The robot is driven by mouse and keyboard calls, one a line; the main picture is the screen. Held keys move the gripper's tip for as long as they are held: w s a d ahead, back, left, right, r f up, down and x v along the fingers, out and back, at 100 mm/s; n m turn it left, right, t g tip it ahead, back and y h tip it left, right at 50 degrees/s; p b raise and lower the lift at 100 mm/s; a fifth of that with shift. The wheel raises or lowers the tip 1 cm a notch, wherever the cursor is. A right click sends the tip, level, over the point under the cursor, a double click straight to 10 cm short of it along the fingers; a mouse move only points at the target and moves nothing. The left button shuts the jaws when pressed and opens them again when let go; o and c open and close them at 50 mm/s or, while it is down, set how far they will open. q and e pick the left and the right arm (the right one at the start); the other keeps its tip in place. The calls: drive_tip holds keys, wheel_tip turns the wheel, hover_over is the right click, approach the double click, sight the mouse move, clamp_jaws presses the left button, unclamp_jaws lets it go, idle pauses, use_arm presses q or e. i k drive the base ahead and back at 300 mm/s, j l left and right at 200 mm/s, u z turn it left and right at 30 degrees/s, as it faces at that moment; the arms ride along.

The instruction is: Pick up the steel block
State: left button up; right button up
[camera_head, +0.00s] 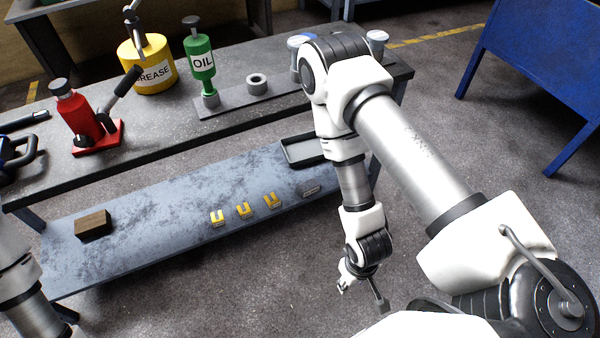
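No block is plainly marked as steel. A small flat grey piece (311,190) lies at the right part of the lower shelf and may be the steel block; it is too small to be sure. A brown, wood-looking block (93,225) lies at the shelf's left end. My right gripper (363,296) hangs over the floor in front of the shelf's right end, apart from everything. Its fingers look spread, with nothing between them. My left arm shows at the lower left edge; its gripper is out of view.
The lower shelf (160,225) also bears several yellow V-shaped pieces (243,210) and a dark tray (302,152). A blue table (545,70) stands right.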

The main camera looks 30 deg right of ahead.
sight(311, 186)
drive_tip(key=l, duration=0.45)
drive_tip(key=i+l+z, duration=0.15)
drive_tip(key=l, duration=0.75)
drive_tip(key=l+z, duration=0.15)
drive_tip(key=l, duration=0.3)
drive_tip(key=i+l, duration=0.15)
drive_tip(key=l, duration=0.3)
drive_tip(key=i+l+z, duration=0.15)
drive_tip(key=l, duration=0.7)
drive_tip(key=i+l+z, duration=0.05)
